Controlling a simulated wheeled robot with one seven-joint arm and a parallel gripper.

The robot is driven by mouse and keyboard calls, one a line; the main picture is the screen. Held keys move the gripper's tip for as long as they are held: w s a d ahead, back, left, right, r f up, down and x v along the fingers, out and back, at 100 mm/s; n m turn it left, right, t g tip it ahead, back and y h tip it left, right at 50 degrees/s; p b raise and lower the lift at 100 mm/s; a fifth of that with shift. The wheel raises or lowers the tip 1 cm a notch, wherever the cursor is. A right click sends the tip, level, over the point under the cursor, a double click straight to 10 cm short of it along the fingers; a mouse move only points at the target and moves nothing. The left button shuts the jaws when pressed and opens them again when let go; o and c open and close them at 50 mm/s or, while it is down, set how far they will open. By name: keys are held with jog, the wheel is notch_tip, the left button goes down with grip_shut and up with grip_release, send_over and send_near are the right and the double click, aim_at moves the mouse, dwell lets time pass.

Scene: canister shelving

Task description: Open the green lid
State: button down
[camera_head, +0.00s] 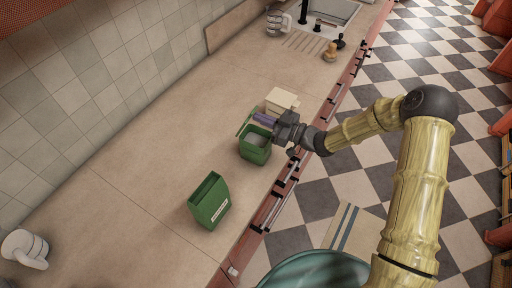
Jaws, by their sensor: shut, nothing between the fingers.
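A green canister (255,155) stands on the counter, its top open and a greyish inside showing. Its green lid (243,124) is tilted up along the far left side of the opening, partly hidden by my gripper. I cannot tell whether the fingers touch the lid.
A taller green container (209,203) stands nearer on the counter, and a cream canister (281,101) stands just behind my gripper. A white mug (25,248) is at the lower left. A sink (330,13) is at the back. The counter (130,150) to the left is clear.

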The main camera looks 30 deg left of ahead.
jog(key=shift+a+r, duration=0.3)
jog(key=shift+a, duration=0.25)
jog(key=shift+a+r, duration=0.3)
jog(key=shift+a, duration=0.25)
jog(key=shift+a, duration=0.1)
jog(key=shift+a+b, duration=0.8)
jog(key=shift+a, duration=0.8)
jog(key=shift+d, duration=0.1)
jog(key=shift+d+r, duration=0.1)
jog(key=shift+d+r, duration=0.2)
jog(key=shift+d, duration=1)
jog(key=shift+d+r, duration=0.2)
jog(key=shift+d, duration=0.95)
jog(key=shift+d, duration=0.1)
